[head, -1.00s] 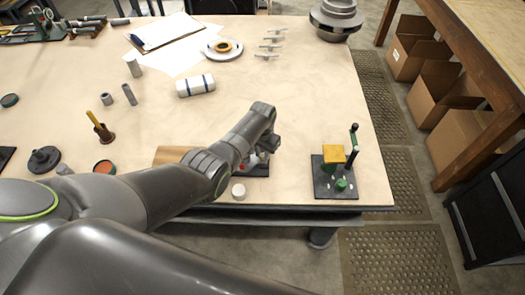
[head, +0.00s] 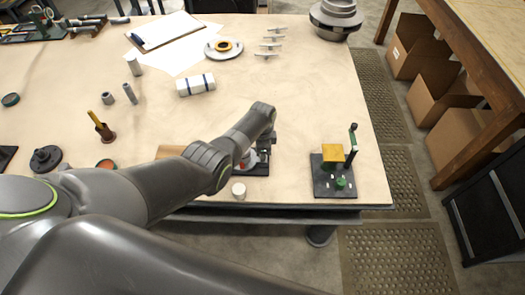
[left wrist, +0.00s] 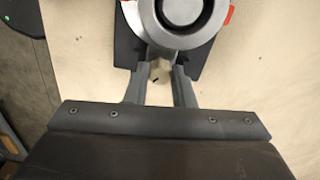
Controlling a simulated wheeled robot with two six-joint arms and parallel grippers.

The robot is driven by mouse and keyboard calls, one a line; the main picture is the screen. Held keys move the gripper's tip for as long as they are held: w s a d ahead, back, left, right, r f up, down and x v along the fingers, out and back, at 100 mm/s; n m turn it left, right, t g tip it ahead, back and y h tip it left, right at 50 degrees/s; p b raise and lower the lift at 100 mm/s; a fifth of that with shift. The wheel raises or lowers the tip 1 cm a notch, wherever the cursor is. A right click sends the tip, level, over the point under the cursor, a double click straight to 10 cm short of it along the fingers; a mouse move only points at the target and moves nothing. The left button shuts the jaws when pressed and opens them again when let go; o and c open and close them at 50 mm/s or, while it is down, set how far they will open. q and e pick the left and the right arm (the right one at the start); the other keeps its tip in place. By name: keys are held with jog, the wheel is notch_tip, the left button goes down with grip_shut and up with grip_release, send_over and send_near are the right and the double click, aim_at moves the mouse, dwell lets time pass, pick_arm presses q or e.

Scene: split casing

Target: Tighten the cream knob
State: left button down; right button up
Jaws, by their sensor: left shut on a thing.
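The split casing (head: 246,163) sits on a dark base near the table's front edge, partly hidden by my left arm in the head view. In the left wrist view the casing (left wrist: 184,22) is a silver round body with a dark bore and red-orange tabs at its sides. My right gripper is not in view.
A cream cylinder (head: 239,190) stands near the front edge, just before the casing. A dark fixture with a yellow block (head: 333,153) and green parts stands to the right. A white roll with blue bands (head: 196,85) lies farther back.

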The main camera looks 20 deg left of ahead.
pick_arm(q)
jog(key=m, duration=0.4)
jog(key=shift+m, duration=0.3)
jog(key=m, duration=0.4)
jog(key=shift+m, duration=0.3)
jog(key=c, duration=1.2)
grip_release()
jog(key=shift+c, duration=0.2)
